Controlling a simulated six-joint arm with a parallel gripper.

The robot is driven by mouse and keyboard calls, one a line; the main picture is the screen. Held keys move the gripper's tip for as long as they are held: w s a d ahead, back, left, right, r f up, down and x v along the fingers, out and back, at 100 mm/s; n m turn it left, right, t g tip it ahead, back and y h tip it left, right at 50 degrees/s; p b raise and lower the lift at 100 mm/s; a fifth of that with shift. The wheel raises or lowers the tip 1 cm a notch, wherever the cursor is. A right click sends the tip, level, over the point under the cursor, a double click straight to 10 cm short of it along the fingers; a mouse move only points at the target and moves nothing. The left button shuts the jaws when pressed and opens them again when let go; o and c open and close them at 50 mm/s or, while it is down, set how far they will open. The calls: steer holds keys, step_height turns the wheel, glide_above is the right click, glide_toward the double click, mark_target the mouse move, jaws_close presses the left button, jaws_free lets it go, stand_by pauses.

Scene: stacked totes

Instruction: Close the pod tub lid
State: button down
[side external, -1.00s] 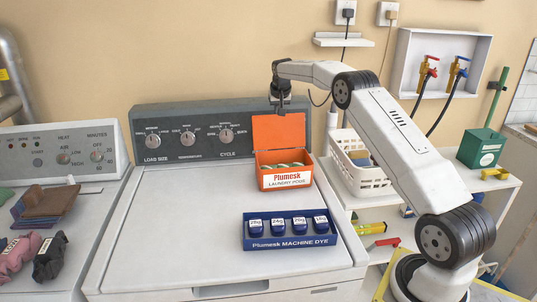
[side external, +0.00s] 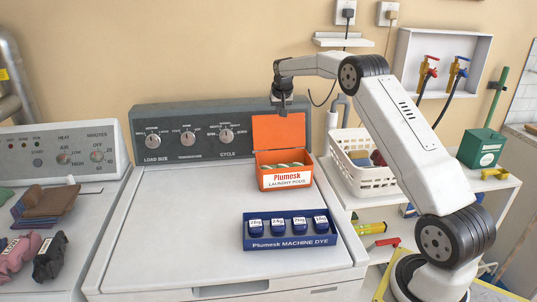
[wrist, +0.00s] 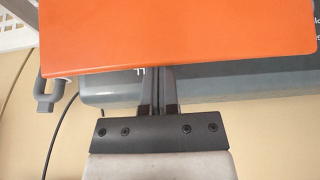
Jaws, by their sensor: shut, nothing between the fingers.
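The orange pod tub (side external: 285,182), labelled Plumesk Laundry Pods, stands on the white washer top with pods showing inside. Its orange lid (side external: 279,132) is open and stands upright at the tub's back. My gripper (side external: 282,108) is shut and empty, pointing down at the lid's top edge. In the wrist view the lid (wrist: 180,35) crosses in front of the fingers (wrist: 158,92) and hides their tips, so they are on its back side. I cannot tell whether they touch it.
The washer's dark control panel (side external: 180,118) rises close behind the lid. A blue dye tray (side external: 290,241) with several small bottles sits in front of the tub. A white basket (side external: 372,182) stands to the right. The washer top at left is clear.

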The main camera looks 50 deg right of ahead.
mark_target(282, 132)
steer(key=shift+s+a+r, duration=0.15)
stand_by(0.3)
steer(key=shift+s+a+r+t+h, duration=0.3)
steer(key=shift+s+a+t+h, duration=0.2)
steer(key=shift+t+h, duration=0.05)
steer(key=shift+s+a+r+t+h, duration=0.25)
steer(key=shift+s+a+t+h, duration=0.2)
steer(key=shift+s+t+h, duration=0.1)
steer(key=shift+s+a+r, duration=0.25)
steer(key=shift+s+a, duration=0.45)
steer(key=s+a+f, duration=0.5)
steer(key=s+a, duration=0.3)
steer(key=shift+s+a, duration=0.15)
steer(key=shift+s, duration=0.15)
steer(key=shift+r, duration=0.2)
steer(key=shift+r, duration=0.55)
